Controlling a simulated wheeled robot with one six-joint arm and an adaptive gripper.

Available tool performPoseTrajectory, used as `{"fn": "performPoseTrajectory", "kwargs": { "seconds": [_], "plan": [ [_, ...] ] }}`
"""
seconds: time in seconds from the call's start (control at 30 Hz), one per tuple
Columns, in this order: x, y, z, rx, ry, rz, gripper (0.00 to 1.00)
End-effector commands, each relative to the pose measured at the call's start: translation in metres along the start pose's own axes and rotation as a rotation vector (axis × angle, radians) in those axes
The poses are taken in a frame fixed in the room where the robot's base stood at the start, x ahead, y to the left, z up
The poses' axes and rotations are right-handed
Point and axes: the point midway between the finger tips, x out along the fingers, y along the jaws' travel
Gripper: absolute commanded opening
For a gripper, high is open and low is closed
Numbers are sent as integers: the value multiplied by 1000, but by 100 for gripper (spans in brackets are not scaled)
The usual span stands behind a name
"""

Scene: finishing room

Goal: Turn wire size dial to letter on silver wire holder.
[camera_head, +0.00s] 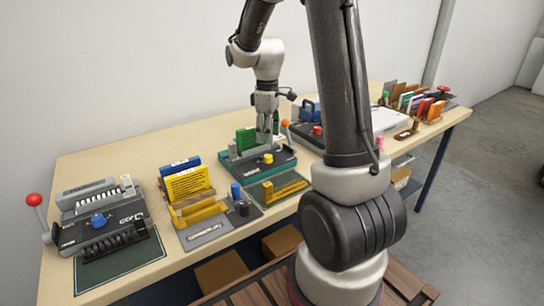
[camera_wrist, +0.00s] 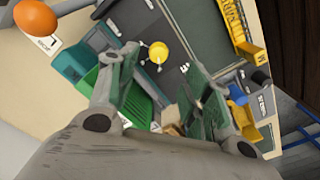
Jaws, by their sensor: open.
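A teal punching machine (camera_head: 262,168) with a yellow dial (camera_head: 267,158) stands mid-table. My gripper (camera_head: 266,118) is above it, fingers pointing down, open and empty. In the wrist view the yellow dial (camera_wrist: 158,52) shows between and beyond my fingertips (camera_wrist: 160,76), apart from them. A grey machine (camera_head: 102,215) with a blue dial (camera_head: 98,220) stands at the left. A silver strip (camera_head: 205,231) lies on a grey mat near the front edge. I cannot read dial letters or tell which holder is silver.
Yellow holders (camera_head: 188,183), a blue cylinder (camera_head: 236,191) and a yellow piece (camera_head: 290,190) stand along the front. Lever balls, red (camera_head: 34,199) and orange (camera_head: 285,123), stick up. Coloured folders (camera_head: 425,105) stand far right.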

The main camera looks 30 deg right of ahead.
Motion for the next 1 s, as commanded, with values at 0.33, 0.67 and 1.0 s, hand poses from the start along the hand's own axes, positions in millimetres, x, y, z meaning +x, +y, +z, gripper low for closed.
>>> {"fn": "performPoseTrajectory", "kwargs": {
  "seconds": [0.33,0.67,1.0],
  "plan": [
    [26,0,0,-116,1,1,50],
    [73,0,0,-114,3,3,50],
    [79,1,-1,-114,4,5,50]
  ]
}}
